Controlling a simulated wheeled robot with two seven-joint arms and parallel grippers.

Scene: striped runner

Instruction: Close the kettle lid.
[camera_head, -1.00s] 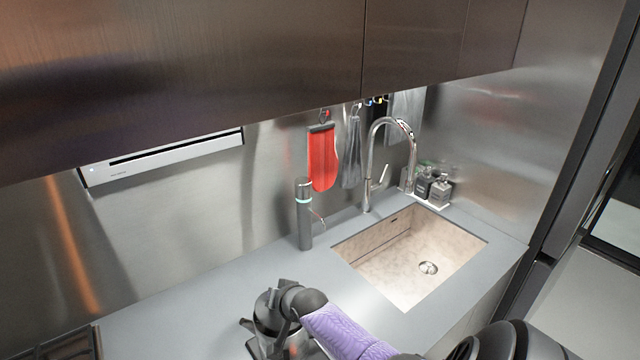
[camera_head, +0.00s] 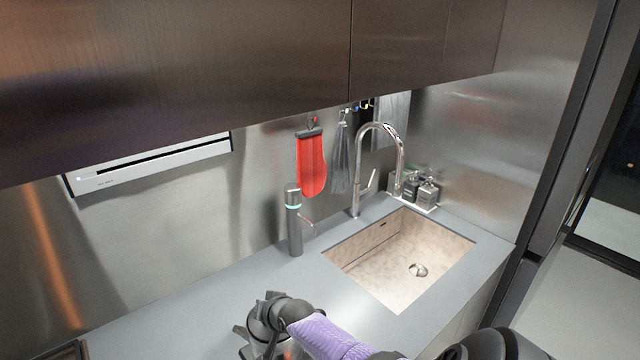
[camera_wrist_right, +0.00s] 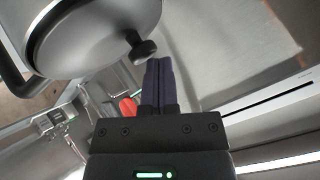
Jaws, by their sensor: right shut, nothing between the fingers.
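The silver kettle (camera_head: 260,330) stands on the counter at the bottom of the head view, largely hidden by my right wrist and cut by the frame edge. In the right wrist view a silver, dark-rimmed round part of the kettle (camera_wrist_right: 95,30) fills the upper left. A black knob (camera_wrist_right: 141,48) sticks out of it, and a dark handle (camera_wrist_right: 14,80) shows at far left. My right gripper (camera_wrist_right: 159,62) is shut and empty, its fingertips close beside the knob; contact cannot be told. How far the lid is open is unclear. My left gripper is not in view.
The sink (camera_head: 400,260) with its tall faucet (camera_head: 358,180) lies to the right of the kettle. A grey cylindrical dispenser (camera_head: 294,225) stands at the back. A red mitt (camera_head: 312,165) hangs on the wall.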

